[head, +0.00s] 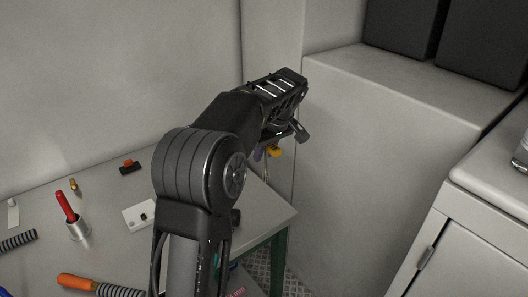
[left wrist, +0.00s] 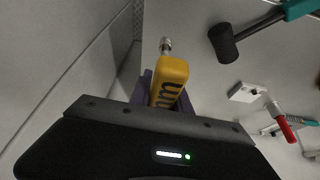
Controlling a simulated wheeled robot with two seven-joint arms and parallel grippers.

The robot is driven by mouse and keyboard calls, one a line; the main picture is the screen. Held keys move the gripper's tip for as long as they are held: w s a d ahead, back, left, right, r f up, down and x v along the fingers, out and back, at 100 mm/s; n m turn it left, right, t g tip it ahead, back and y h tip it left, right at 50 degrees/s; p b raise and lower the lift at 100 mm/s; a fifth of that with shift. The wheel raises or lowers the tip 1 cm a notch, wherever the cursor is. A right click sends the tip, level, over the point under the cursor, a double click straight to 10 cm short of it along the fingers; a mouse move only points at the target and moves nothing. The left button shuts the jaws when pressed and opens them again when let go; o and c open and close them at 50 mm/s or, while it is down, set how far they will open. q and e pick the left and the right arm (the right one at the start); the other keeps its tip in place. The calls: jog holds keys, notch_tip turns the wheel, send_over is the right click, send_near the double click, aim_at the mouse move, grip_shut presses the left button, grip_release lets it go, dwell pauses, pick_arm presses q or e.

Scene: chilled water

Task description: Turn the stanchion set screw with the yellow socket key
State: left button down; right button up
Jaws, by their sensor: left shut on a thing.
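My left gripper (head: 268,150) is up at the far right corner of the grey table, shut on the yellow socket key (head: 275,151). In the left wrist view the key (left wrist: 169,82) shows a yellow body with dark lettering between the purple fingers, and its metal shank (left wrist: 166,46) points away from the gripper. The shank's tip appears free, touching nothing that I can make out. I cannot pick out the stanchion or its set screw in either view. My right gripper is not in view.
On the table (head: 277,208) are a white block (head: 137,217), a red-handled tool in a metal cup (head: 78,230), an orange-handled tool (head: 78,283) and a small black-and-orange item (head: 130,168). A black-headed mallet (left wrist: 223,43) shows in the left wrist view. Walls and cabinets stand close by.

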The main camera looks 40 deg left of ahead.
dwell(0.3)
pick_arm(q)
jog(key=s+d+f+m+t+h, duration=0.1)
jog(key=d+f+m, duration=0.5)
jog(key=d, duration=0.6)
jog(key=s+d+f+m+t+h, duration=0.2)
jog(key=d+f+m, duration=0.4)
jog(key=d, duration=0.6)
jog(key=shift+s+f+m+h, duration=0.4)
jog(key=shift+s+m+h, duration=0.2)
jog(key=shift+m, duration=0.4)
